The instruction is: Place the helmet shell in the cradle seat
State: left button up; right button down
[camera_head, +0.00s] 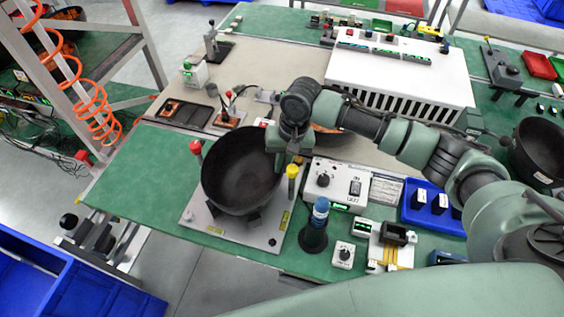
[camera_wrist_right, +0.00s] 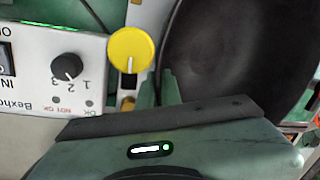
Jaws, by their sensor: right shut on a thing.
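The helmet shell (camera_head: 238,172) is a dark, open bowl with its hollow facing up. It is over the cradle's grey base plate (camera_head: 262,238), between a red-topped post (camera_head: 196,148) and a yellow-topped post (camera_head: 292,171). Dark support blocks (camera_head: 254,217) show under its near side; I cannot tell whether it rests on them. My right gripper (camera_head: 283,163) is shut on the shell's right rim, beside the yellow-topped post. In the right wrist view the fingers (camera_wrist_right: 162,88) are at the rim of the shell (camera_wrist_right: 235,55), close to the yellow knob (camera_wrist_right: 131,50). My left gripper is not in view.
A white control box (camera_head: 338,184) stands just right of the cradle, with a blue-topped dark stand (camera_head: 316,228) in front. A white vented unit (camera_head: 400,75) is at the back. Another dark bowl (camera_head: 537,152) is at far right. The green bench (camera_head: 130,185) is clear left of the cradle.

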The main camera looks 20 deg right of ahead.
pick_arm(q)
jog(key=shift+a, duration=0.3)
pick_arm(e)
jog(key=shift+f, duration=0.15)
jog(key=c, duration=1.6)
grip_release()
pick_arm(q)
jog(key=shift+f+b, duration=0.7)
pick_arm(e)
notch_tip(320, 180, up, 12)
jog(key=d, duration=0.2)
jog(key=shift+s, duration=0.2)
